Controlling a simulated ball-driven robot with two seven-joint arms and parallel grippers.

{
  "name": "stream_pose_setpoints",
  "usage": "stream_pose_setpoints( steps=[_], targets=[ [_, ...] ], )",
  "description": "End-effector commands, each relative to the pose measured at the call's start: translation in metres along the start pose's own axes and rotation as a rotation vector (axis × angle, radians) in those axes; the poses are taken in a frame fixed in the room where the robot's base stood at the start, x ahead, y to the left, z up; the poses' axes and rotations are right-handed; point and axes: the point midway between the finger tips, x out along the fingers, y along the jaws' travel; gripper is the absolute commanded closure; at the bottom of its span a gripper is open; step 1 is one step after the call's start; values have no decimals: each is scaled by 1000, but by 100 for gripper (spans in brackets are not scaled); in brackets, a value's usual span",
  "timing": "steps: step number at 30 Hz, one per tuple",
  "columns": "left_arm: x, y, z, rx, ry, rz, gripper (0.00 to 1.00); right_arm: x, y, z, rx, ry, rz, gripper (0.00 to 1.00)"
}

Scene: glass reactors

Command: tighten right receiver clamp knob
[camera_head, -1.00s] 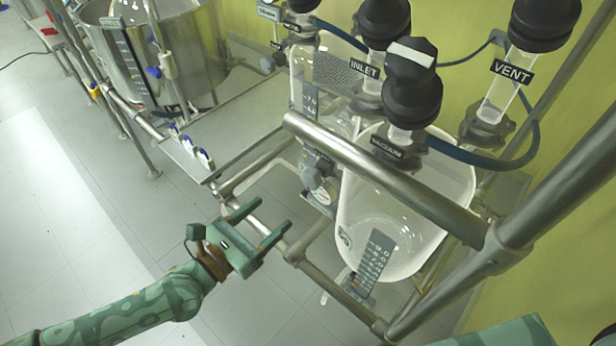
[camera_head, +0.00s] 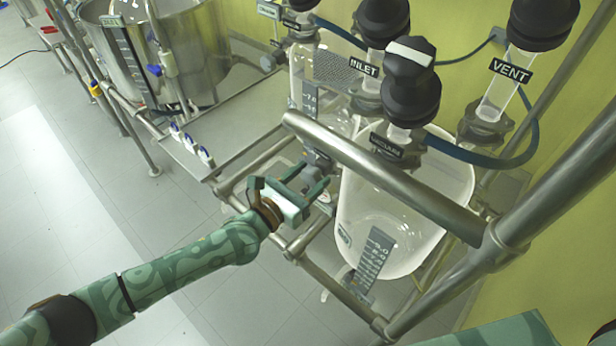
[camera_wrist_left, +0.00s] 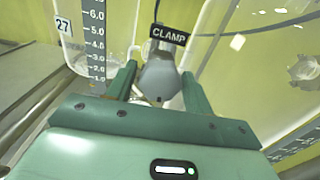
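A grey rounded knob (camera_wrist_left: 160,82) sits under a black "CLAMP" label (camera_wrist_left: 170,34) in the left wrist view. My left gripper (camera_head: 315,174) is open, with its fingers pointing at the fittings between the two glass receivers. In the left wrist view the gripper (camera_wrist_left: 158,72) has one finger on each side of the knob, with the knob's lower part between them. I cannot tell whether the fingers touch it. In the head view the knob is largely hidden or too small to make out. My right gripper is not in view.
The right glass receiver (camera_head: 385,215) and the left one (camera_head: 310,100) hang close by. A thick metal rail (camera_head: 390,185) crosses in front of them. Lower frame pipes (camera_head: 335,285) run below the gripper. A steel vessel (camera_head: 165,60) stands at the left. Open floor lies at the lower left.

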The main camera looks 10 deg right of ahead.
Motion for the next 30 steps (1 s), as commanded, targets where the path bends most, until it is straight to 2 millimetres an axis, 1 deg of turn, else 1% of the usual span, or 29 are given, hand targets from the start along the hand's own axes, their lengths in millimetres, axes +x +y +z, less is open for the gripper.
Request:
stream_pose_setpoints(
  steps=[1,3,11,17,23,30],
  targets=[
    [0,0,0,0,0,0,63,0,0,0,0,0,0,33],
    [0,0,0,0,0,0,80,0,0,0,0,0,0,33],
    [0,0,0,13,0,1,80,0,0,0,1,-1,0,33],
    [0,0,-1,80,1,0,80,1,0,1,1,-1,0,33],
    [0,-1,-1,222,0,0,80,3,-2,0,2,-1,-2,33],
    [0,-2,-1,448,0,0,80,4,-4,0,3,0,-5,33]
  ],
)
